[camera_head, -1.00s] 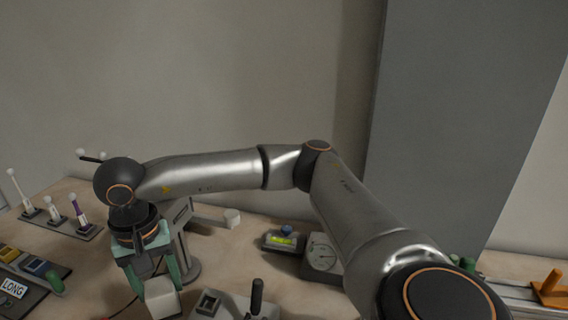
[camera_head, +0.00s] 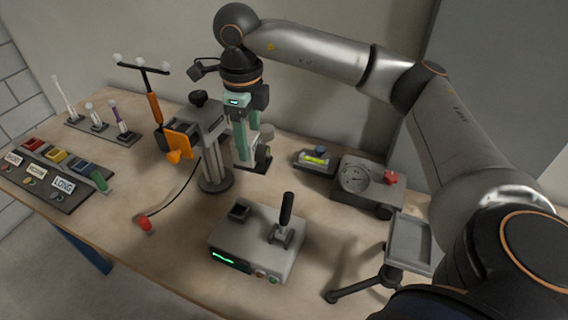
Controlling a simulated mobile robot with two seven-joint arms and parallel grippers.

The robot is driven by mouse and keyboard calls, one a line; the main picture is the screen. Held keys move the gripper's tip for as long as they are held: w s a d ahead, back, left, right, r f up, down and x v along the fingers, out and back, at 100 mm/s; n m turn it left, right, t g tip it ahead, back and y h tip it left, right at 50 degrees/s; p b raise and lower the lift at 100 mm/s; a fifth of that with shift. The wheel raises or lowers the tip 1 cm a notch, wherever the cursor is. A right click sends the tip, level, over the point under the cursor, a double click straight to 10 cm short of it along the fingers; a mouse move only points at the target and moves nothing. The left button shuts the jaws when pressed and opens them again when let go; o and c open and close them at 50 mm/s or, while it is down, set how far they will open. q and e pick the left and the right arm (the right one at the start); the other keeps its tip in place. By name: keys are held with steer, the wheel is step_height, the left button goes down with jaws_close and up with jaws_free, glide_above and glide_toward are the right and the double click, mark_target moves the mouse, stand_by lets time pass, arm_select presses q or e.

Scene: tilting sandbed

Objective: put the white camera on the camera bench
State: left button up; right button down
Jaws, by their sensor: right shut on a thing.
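My right gripper (camera_head: 246,148) hangs fingers-down at the middle left, just right of the grey column stand (camera_head: 214,170). Its teal fingers are shut on a pale block, which I take for the white camera (camera_head: 242,155); the fingers hide much of it. A dark flat pad (camera_head: 263,160) shows beside and behind the fingertips. Whether the block touches it I cannot tell. Which piece is the camera bench is not clear. My left gripper is not in view.
A grey joystick box (camera_head: 258,245) stands in front. A level (camera_head: 316,160), a dial gauge box (camera_head: 367,185) and a tripod tray (camera_head: 410,242) are to the right. An orange-handled pole (camera_head: 154,105), a red button (camera_head: 145,224) and a switch panel (camera_head: 60,185) are left.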

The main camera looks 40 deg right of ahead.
mark_target(258, 141)
steer(key=m, duration=0.2)
steer(key=d+f+m+b, duration=0.1)
steer(key=m, duration=0.2)
steer(key=shift+w+d+f+m, duration=0.2)
steer(key=shift+d+m, duration=0.1)
steer(key=shift+m, duration=0.1)
steer(key=m, duration=0.1)
steer(key=d+f+m+b, duration=0.1)
steer(key=m, duration=0.1)
steer(key=shift+w, duration=0.1)
arm_select(q)
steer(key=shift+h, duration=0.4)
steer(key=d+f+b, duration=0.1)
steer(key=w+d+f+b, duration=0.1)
steer(key=b, duration=0.1)
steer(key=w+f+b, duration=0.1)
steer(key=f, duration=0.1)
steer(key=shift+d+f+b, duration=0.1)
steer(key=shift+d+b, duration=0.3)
arm_select(e)
steer(key=f+m, duration=0.3)
steer(key=f, duration=0.2)
steer(key=d+f+m, duration=0.1)
steer(key=f+m, duration=0.3)
steer(key=d+f+m, duration=0.1)
steer(key=f+m, duration=0.2)
steer(key=f, duration=0.2)
steer(key=shift+w+d+f, duration=0.2)
steer(key=shift+d+f, duration=0.05)
steer(key=shift+f, duration=0.1)
